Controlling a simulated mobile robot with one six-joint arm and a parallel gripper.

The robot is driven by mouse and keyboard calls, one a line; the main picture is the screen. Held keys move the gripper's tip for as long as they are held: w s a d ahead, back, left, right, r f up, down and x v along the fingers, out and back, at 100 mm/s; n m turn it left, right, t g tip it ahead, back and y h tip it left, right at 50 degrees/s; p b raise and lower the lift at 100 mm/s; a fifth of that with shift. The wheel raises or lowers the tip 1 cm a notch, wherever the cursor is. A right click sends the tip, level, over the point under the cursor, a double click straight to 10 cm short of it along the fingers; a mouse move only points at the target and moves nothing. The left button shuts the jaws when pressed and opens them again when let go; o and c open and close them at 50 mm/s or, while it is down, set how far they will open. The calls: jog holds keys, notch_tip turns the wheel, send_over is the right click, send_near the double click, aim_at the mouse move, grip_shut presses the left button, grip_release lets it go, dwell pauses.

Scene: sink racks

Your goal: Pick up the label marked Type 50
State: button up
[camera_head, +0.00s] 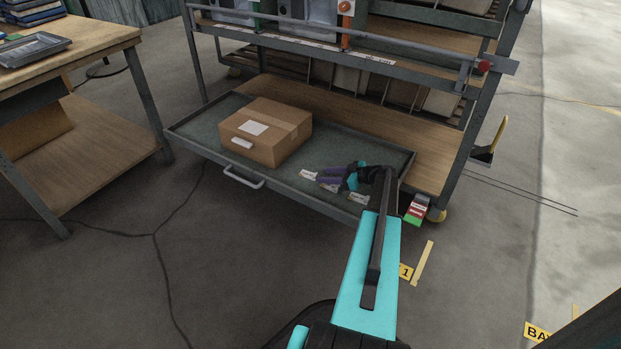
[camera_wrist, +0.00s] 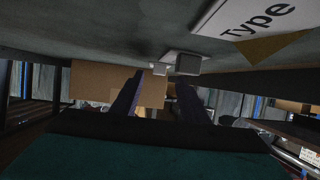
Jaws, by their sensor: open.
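Several small white labels lie in the drawer tray (camera_head: 200,128): one just left of my gripper's tips (camera_head: 309,174), another by the fingers (camera_head: 330,188), another near the front right rim (camera_head: 357,197). Their print is too small to read there. In the wrist view a white label (camera_wrist: 250,18) with a yellow corner reads "Type"; its number is cut off. My gripper (camera_head: 320,180) is low over the tray's right part, its purple fingers apart with nothing between them; it also shows in the wrist view (camera_wrist: 158,88).
A cardboard box (camera_head: 267,135) with white labels stands in the tray left of my gripper. The rack's shelf (camera_head: 390,135) and rail (camera_head: 350,47) rise behind. A red and green item (camera_head: 416,209) is at the tray's right. A wooden table (camera_head: 75,55) stands left.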

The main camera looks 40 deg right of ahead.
aim_at(317, 175)
jog(key=shift+b+x, duration=0.6)
jog(key=shift+x, duration=1.2)
jog(key=shift+d, duration=0.1)
grip_shut()
